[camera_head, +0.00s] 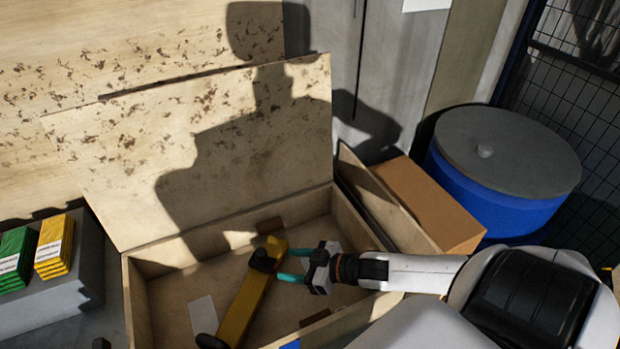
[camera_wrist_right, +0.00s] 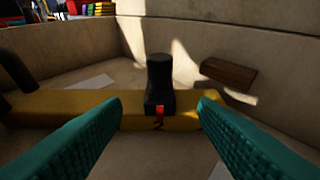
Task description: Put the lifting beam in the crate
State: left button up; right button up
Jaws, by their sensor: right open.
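The lifting beam (camera_head: 250,302) is a yellow bar with black fittings, lying inside the open wooden crate (camera_head: 133,290). It runs from the crate's near left part toward the back middle. My right gripper (camera_head: 290,264) reaches into the crate from the right, just beside the beam's far end. In the right wrist view the beam (camera_wrist_right: 70,106) lies across the picture, and its upright black knob (camera_wrist_right: 160,80) stands ahead, between the teal fingers (camera_wrist_right: 160,125). The fingers are spread with a gap to the knob, so the gripper is open and empty. My left gripper is not in view.
The crate's lid (camera_head: 110,165) stands open at the back. A brown box (camera_head: 425,200) and a blue drum (camera_head: 505,185) stand to the right. Green packs (camera_head: 14,260) and yellow packs (camera_head: 54,247) lie on a grey surface at left. A brown block (camera_wrist_right: 228,73) sits against the crate wall.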

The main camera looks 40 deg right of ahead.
jog(key=shift+v, duration=2.35)
